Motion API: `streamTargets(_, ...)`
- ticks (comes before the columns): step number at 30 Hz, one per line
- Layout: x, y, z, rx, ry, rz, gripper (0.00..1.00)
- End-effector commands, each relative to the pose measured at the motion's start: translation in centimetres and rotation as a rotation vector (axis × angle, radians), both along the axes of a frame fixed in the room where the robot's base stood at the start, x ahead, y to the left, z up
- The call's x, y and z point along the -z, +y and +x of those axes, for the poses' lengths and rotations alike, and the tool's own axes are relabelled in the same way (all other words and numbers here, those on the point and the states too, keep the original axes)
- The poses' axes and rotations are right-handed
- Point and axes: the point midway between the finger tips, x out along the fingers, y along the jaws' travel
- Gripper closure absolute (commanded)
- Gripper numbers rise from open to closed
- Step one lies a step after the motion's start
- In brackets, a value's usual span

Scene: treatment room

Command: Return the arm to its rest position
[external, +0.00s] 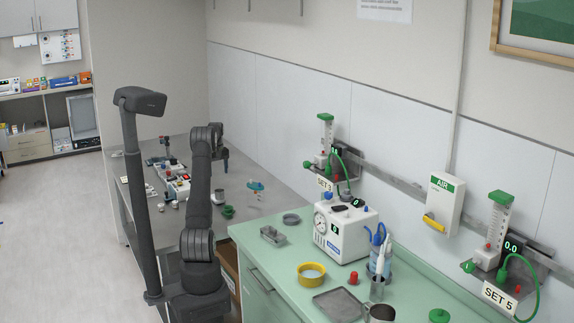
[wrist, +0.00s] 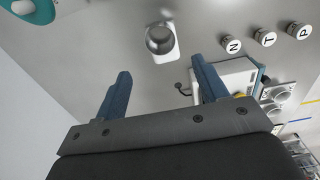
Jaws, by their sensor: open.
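My dark arm (external: 197,200) stands folded upward beside the grey bench. Its end, my gripper (external: 221,155), is over the back part of the bench, above the surface. In the wrist view my gripper (wrist: 160,75) shows two blue fingers spread wide apart, with nothing between them. Beyond the fingertips is a small shiny metal cup (wrist: 159,40) with a white piece against it, clear of both fingers.
The grey bench (external: 240,165) carries a white-and-red device (external: 178,187), a small cup (external: 218,197), a green cup (external: 228,211) and a teal item (external: 255,186). A dark post (external: 137,200) stands left of my arm. The green counter (external: 275,265) at right holds a white pump unit (external: 345,232).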

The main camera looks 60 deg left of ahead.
Motion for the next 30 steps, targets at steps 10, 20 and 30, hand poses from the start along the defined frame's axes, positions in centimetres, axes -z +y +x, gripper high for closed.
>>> streamTargets(10, 7.8, -0.1, 0.0, 0.000, 0.003, -0.006, 0.34)
streamTargets(20, 10.9, 0.1, 0.0, 0.000, -0.002, 0.003, 0.34)
streamTargets(30, 6.0, -3.1, 1.9, 0.003, 0.000, -0.001, 0.34)
